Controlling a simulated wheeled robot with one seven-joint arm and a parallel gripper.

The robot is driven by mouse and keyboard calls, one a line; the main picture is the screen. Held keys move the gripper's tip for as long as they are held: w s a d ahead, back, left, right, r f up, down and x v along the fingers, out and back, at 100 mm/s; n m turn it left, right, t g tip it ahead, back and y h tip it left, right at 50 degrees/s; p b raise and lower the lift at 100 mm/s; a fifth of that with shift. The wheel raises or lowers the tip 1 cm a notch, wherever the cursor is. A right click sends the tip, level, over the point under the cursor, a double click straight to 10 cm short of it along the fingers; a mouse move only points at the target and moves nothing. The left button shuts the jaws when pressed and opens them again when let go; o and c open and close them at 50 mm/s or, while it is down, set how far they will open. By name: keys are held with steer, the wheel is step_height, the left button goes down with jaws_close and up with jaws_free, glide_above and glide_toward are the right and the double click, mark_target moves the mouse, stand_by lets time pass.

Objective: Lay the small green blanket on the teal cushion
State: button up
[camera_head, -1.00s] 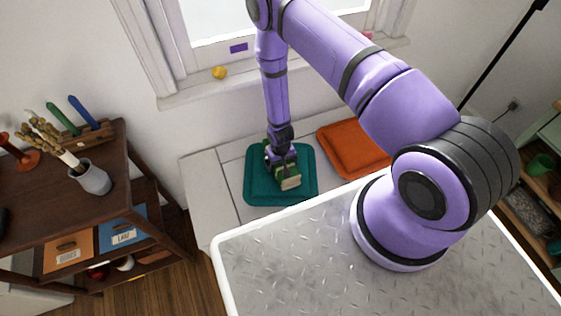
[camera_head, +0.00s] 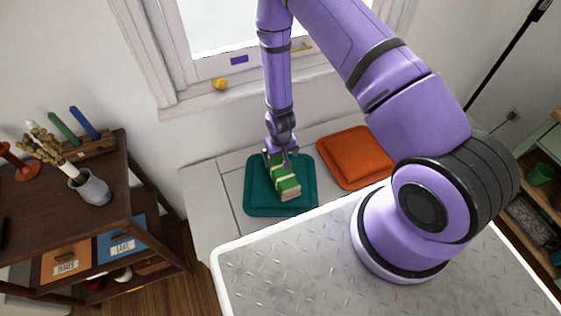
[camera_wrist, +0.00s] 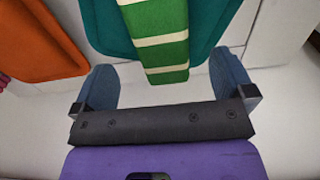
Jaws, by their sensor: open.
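The small green blanket (camera_head: 284,180), folded and striped with cream, lies on the teal cushion (camera_head: 257,199). In the wrist view the blanket (camera_wrist: 158,28) lies across the teal cushion (camera_wrist: 208,22), its near end reaching past the cushion's edge in the picture. My gripper (camera_head: 279,160) is just above the far end of the blanket in the head view. In the wrist view my gripper (camera_wrist: 165,85) has its two blue fingers wide apart, with a gap on each side of the blanket's end. It holds nothing.
An orange cushion (camera_head: 355,157) lies on the white window seat (camera_head: 217,190), right of the teal one. A yellow object (camera_head: 220,84) is on the windowsill. A dark wooden shelf (camera_head: 120,180) with a grey vase (camera_head: 91,188) stands at the left.

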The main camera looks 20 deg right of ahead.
steer(key=shift+r, duration=0.5)
steer(key=w+r+t, duration=0.1)
steer(key=w+r, duration=0.2)
steer(key=r, duration=0.6)
steer(key=w+r, duration=0.2)
steer(key=r, duration=0.8)
steer(key=s+d+r+t, duration=0.1)
steer(key=d+r, duration=0.1)
steer(key=r, duration=0.7)
steer(key=s+d+r+t, duration=0.1)
steer(key=s+r, duration=0.1)
steer(key=r, duration=0.8)
steer(key=s+d+r, duration=0.2)
steer(key=s+r, duration=0.7)
steer(key=r, duration=0.5)
steer(key=s+d+r+t, duration=0.1)
steer(key=s+r, duration=0.3)
steer(key=s, duration=0.4)
steer(key=s+d+r+t, duration=0.1)
steer(key=s+r, duration=0.3)
steer(key=s, duration=0.4)
steer(key=shift+s, duration=0.15)
